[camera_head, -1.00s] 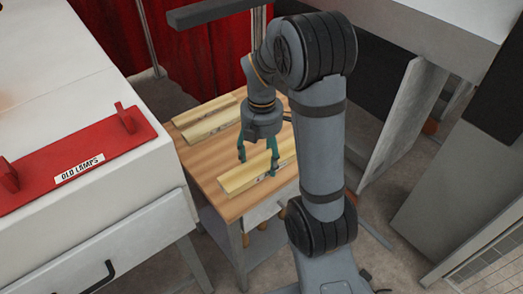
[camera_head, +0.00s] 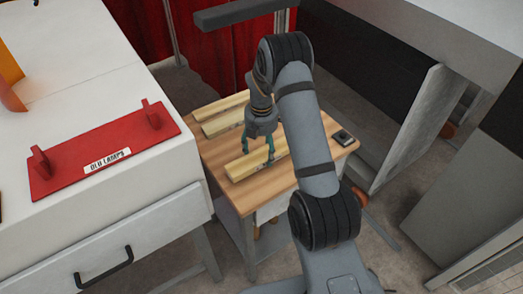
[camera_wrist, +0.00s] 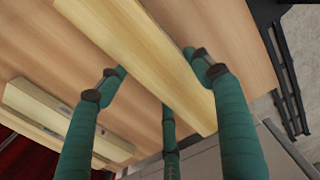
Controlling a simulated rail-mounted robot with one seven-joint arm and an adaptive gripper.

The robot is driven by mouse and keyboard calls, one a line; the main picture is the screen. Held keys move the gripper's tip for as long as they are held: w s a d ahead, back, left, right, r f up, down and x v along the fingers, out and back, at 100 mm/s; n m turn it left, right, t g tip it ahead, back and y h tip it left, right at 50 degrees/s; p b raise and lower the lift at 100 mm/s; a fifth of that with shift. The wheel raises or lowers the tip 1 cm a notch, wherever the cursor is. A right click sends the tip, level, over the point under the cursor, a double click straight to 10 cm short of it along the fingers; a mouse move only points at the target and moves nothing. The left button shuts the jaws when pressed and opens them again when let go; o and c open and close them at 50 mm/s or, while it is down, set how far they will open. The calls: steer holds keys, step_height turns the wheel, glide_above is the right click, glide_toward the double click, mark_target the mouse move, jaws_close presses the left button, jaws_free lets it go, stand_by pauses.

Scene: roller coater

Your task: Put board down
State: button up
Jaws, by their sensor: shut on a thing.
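My gripper (camera_head: 258,158) has green fingers and is shut on a pale wooden board (camera_head: 240,168) over the near part of a small wooden table (camera_head: 262,190). In the wrist view the held board (camera_wrist: 135,50) runs diagonally between the green fingers (camera_wrist: 155,82), with the tabletop (camera_wrist: 235,35) behind it. The board looks level and very low over the table; I cannot tell whether it touches the top. My arm hides its right end in the head view.
More pale boards (camera_head: 222,122) lie at the table's back, also seen in the wrist view (camera_wrist: 60,118). A small dark object (camera_head: 343,137) sits at the table's right corner. A white cabinet with a red tray (camera_head: 105,158) stands close on the left. Bare tabletop separates the boards.

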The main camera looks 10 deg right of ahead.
mark_target(261, 151)
steer(key=shift+f, duration=0.55)
steer(key=shift+f, duration=0.25)
steer(key=o, duration=1.3)
steer(key=shift+r, duration=0.1)
steer(key=shift+o, duration=0.2)
steer(key=shift+w+r, duration=0.1)
steer(key=shift+r, duration=0.4)
step_height(261, 151, up, 11)
steer(key=b, duration=0.1)
steer(key=shift+r+b, duration=0.2)
steer(key=shift+b, duration=0.2)
